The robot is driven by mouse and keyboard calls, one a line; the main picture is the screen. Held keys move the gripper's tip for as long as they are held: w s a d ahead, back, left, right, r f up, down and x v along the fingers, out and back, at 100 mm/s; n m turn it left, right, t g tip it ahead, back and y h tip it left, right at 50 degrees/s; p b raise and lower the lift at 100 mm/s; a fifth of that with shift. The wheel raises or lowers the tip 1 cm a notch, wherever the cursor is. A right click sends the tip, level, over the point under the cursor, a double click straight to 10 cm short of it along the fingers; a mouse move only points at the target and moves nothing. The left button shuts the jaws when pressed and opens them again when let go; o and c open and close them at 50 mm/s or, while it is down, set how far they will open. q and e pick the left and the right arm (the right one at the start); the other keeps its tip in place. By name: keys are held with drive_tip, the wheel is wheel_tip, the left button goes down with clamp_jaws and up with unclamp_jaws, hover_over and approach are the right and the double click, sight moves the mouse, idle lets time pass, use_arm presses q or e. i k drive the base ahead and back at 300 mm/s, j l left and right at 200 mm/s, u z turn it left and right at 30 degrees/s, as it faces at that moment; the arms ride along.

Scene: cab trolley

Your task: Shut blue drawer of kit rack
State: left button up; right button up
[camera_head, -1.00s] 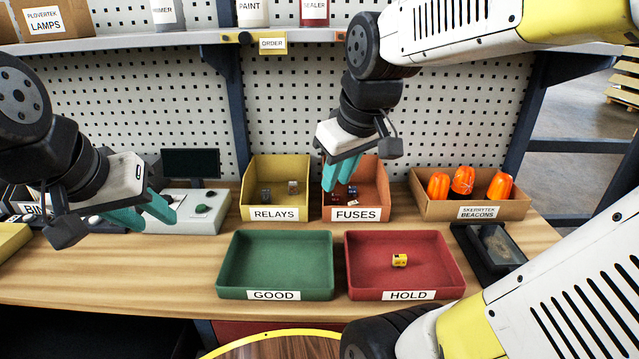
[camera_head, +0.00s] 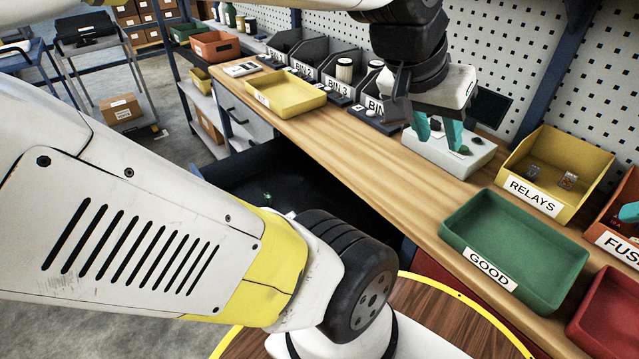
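A dark, navy-looking recess or box (camera_head: 235,170) shows below the bench edge, partly hidden by my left arm. A teal fingertip of my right gripper (camera_head: 630,212) shows at the right edge near the fuses bin. The rest of it is out of view.
The bench holds a yellow tray (camera_head: 285,95), grey bins (camera_head: 320,60), the relays bin (camera_head: 555,165), the green GOOD tray (camera_head: 515,245) and a red tray (camera_head: 610,310). A blue-framed trolley (camera_head: 90,35) stands at the far left.

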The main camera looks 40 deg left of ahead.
sight(294, 182)
drive_tip(key=k+j+u, duration=0.1)
drive_tip(key=k+u, duration=0.15)
drive_tip(key=k, duration=0.4)
drive_tip(key=j+u, duration=0.1)
drive_tip(key=u, duration=0.35)
drive_tip(key=i+u, duration=0.15)
drive_tip(key=u, duration=0.7)
drive_tip(key=i+u, duration=0.15)
drive_tip(key=u, duration=0.25)
drive_tip(key=i, duration=0.15)
drive_tip(key=z, duration=0.55)
